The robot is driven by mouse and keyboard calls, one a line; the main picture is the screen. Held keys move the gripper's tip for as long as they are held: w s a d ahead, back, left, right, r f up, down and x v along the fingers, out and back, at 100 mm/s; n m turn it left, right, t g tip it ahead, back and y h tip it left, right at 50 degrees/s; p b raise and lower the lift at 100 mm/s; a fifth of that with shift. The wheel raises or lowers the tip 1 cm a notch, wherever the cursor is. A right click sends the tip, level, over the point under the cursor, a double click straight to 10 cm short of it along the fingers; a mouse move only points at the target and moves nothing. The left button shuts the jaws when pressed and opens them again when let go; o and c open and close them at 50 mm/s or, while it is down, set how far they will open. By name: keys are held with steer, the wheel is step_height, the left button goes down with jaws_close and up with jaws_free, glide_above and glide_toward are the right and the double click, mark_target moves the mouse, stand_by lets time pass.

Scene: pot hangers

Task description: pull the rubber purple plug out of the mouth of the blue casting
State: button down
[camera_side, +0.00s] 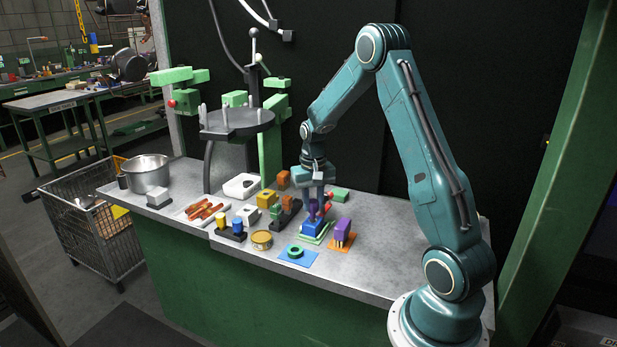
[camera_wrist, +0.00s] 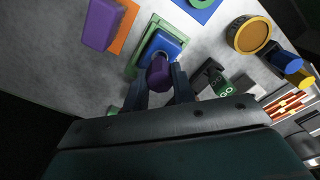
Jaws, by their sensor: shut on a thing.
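The blue casting (camera_side: 311,228) sits on a green base on the bench, and shows in the wrist view (camera_wrist: 173,45). The purple plug (camera_wrist: 158,73) is at the casting's mouth, between the two fingers of my gripper (camera_wrist: 160,82). My gripper (camera_side: 317,204) points down over the casting and is shut on the plug. The fingers hide part of the plug in the side view. I cannot tell how deep the plug sits in the mouth.
A purple block (camera_side: 342,230) on an orange base stands just right of the casting. A blue plate with a green ring (camera_side: 295,252) lies in front. A round brass tin (camera_side: 262,240) and several coloured blocks are to the left. Bare bench lies along the right.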

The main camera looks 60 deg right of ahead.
steer(key=shift+r, duration=0.3)
steer(key=shift+r, duration=0.35)
steer(key=shift+r, duration=0.35)
steer(key=shift+r, duration=0.3)
steer(key=shift+w+d, duration=0.1)
